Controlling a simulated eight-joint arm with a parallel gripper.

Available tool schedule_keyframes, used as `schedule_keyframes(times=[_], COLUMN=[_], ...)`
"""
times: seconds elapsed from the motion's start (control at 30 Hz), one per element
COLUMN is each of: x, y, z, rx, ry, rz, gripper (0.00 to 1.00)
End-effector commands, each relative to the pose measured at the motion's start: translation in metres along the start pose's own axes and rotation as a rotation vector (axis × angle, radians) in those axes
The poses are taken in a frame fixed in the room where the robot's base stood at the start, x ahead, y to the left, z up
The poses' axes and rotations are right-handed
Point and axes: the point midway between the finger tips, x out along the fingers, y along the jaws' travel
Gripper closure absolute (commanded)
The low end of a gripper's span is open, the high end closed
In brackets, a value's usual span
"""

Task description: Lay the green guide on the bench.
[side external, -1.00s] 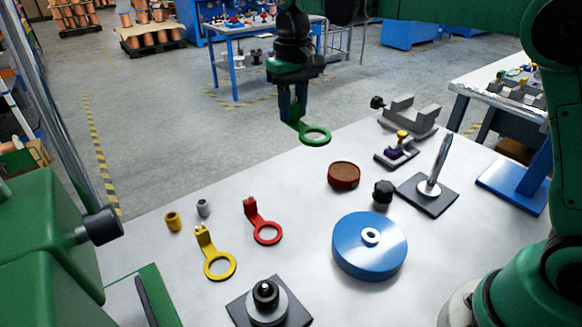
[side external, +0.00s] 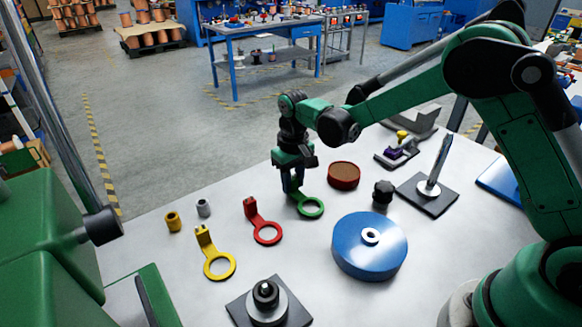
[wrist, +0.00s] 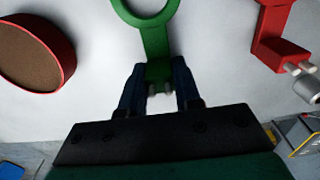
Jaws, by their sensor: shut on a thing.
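The green guide (side external: 311,208) is a flat ring with a tab and an upright end. It is at the bench (side external: 290,290) surface or just above it; I cannot tell whether it touches. My gripper (side external: 292,187) is shut on the guide's upright end. In the wrist view, both fingers of my gripper (wrist: 160,88) flank the tab of the green guide (wrist: 154,35), and part of its ring is cut off by the top edge. The far end of the tab is partly hidden between the fingers.
The red guide (side external: 266,233) lies to the left of the green one, and the yellow guide (side external: 219,265) farther left. A red-rimmed brown round tin (side external: 343,175) stands close on the right. A blue wheel (side external: 369,247) and a black knob (side external: 383,193) are nearby. Bare bench lies in front.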

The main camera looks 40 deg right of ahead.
Motion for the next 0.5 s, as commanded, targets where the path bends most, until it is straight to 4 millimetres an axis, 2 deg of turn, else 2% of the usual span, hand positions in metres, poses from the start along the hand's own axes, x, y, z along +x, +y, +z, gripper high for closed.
schedule_keyframes(times=[0.27, 0.3, 0.37, 0.4, 0.5], x=[0.0031, 0.0026, 0.0025, 0.0025, 0.0024], y=[0.0000, 0.0000, 0.0000, 0.0000, 0.0000], z=[-0.0001, 0.0000, 0.0000, 0.0000, 0.0000], rx=[0.000, 0.000, 0.000, 0.000, 0.000], ry=[0.000, 0.000, 0.000, 0.000, 0.000], rz=[0.000, 0.000, 0.000, 0.000, 0.000], gripper=[1.00, 0.61, 0.44, 0.41, 0.41])
